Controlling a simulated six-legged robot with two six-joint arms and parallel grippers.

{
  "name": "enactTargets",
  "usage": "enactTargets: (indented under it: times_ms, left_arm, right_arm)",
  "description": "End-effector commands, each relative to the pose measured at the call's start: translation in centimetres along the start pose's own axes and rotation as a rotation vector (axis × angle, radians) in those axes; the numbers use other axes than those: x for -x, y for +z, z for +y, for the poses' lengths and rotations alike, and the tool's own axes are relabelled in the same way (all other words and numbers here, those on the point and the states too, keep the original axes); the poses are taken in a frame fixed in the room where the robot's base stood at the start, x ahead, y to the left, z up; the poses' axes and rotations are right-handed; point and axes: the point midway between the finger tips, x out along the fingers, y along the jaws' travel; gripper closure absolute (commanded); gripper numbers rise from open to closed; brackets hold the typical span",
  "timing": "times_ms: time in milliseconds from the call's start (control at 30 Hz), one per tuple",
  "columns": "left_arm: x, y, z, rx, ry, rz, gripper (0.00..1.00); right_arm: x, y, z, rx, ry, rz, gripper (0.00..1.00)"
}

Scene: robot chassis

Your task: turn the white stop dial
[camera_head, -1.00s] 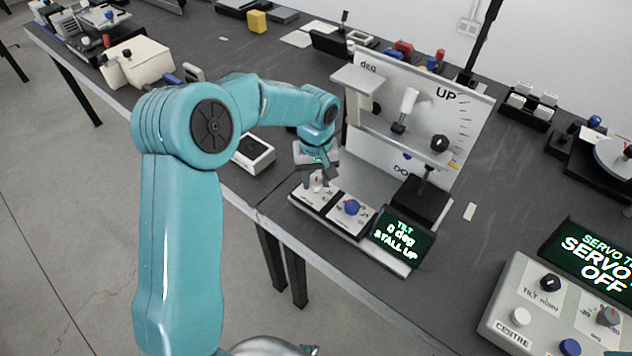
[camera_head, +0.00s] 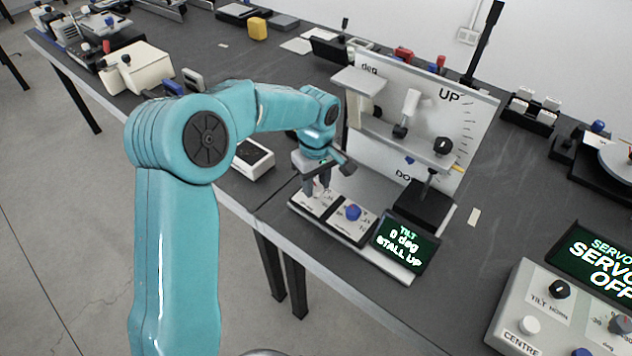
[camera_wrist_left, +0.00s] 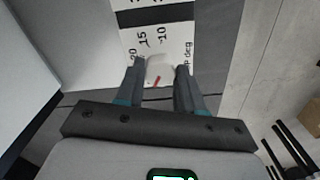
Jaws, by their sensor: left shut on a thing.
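The white stop dial (camera_wrist_left: 159,72) has a red mark and sits beside a printed scale with 10, 15, 20 and "deg" in the left wrist view. My left gripper (camera_wrist_left: 160,78) has one finger on each side of it and is shut on it. In the head view, my left gripper (camera_head: 317,192) points down at the left end of the bench panel and mostly hides the dial. A blue knob (camera_head: 353,212) stands on the panel just right of it. The screen (camera_head: 403,241) reads "TILT 0 deg STALL UP". My right gripper is not in view.
An upright white board (camera_head: 455,125) marked UP, with a bracket and black knobs, stands behind the panel. A grey console (camera_head: 530,308) with knobs stands at the lower right. The table's front edge is close.

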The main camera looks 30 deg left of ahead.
Motion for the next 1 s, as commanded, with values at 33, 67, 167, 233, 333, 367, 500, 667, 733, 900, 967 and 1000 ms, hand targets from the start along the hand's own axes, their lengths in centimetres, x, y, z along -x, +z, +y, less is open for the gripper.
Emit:
enactTargets:
  times_ms: [33,67,167,233,333,367,500,667,733,900,967,1000]
  left_arm:
    - [0.3,-0.1,0.1,0.001,0.007,0.005,0.93]
    - [0.3,-0.1,0.1,0.001,0.007,0.005,0.93]
    - [0.3,-0.1,0.1,0.001,0.007,0.005,0.93]
    - [0.3,-0.1,0.1,0.001,0.008,0.005,0.93]
    - [0.3,-0.1,0.1,0.001,0.008,0.005,0.46]
    - [0.3,-0.1,0.1,0.001,0.008,0.005,0.37]
    - [0.2,-0.1,0.1,0.0,0.005,0.003,0.37]
    - [0.2,-0.1,0.1,0.0,0.003,0.002,0.37]
    - [0.7,-0.1,0.1,0.0,0.004,0.002,0.37]
    - [3.7,0.0,0.1,0.0,0.008,0.003,0.37]
    - [5.3,-0.1,0.1,0.001,0.009,0.005,0.37]
    - [6.4,-0.1,0.1,0.0,0.008,0.004,0.37]
  right_arm:
    - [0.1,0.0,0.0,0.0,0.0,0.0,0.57]
    - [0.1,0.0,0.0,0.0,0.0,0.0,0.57]
    - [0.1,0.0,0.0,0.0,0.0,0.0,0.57]
    - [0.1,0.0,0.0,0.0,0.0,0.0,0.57]
    - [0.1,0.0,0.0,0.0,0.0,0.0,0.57]
    - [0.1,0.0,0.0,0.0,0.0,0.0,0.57]
    - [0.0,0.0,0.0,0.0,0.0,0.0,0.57]
    - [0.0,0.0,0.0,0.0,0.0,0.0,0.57]
    - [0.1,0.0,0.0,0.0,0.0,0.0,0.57]
    - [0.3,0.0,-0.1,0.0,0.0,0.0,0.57]
    - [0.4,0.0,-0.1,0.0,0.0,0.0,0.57]
    - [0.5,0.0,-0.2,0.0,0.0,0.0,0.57]
